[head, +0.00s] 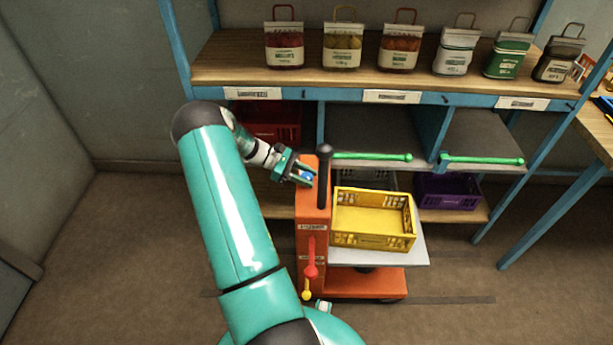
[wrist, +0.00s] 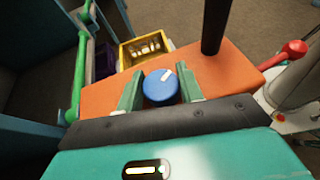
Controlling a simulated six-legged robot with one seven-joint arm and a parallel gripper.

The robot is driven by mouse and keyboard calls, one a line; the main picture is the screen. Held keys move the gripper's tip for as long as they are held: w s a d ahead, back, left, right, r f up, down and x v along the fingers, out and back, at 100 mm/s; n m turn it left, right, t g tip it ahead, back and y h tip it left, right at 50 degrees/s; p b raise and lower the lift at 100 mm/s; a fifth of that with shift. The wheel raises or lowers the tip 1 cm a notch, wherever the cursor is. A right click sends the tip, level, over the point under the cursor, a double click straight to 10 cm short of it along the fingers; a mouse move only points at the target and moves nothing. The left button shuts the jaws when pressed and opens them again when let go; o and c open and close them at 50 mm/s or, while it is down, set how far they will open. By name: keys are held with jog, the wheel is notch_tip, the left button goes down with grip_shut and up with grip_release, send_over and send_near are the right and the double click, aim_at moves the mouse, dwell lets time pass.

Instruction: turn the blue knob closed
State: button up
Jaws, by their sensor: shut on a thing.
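The blue knob (wrist: 161,87) sits on the top of an orange post (wrist: 110,95) and carries a white pointer mark. In the wrist view the mark points up and slightly right. My gripper (wrist: 161,90) is shut on the knob, with one green finger on each side. In the head view my gripper (head: 303,174) reaches the top of the orange post (head: 312,205) from the left, and only a little blue of the knob (head: 307,177) shows between the fingers.
A black upright handle (head: 324,175) rises beside the knob. A yellow crate (head: 372,240) sits on the cart's grey platform (head: 415,250). A red lever (head: 311,270) is on the post's front. Shelves with bagged goods (head: 342,48) and green-barred trays (head: 372,157) stand behind. Floor at left is clear.

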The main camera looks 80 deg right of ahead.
jog(key=m+t+y, duration=0.1)
jog(key=m+y, duration=0.2)
jog(key=m+t+y, duration=0.1)
jog(key=m+y, duration=0.2)
jog(key=y, duration=0.1)
jog(key=shift+m, duration=0.3)
dwell(0.3)
jog(key=o, duration=1)
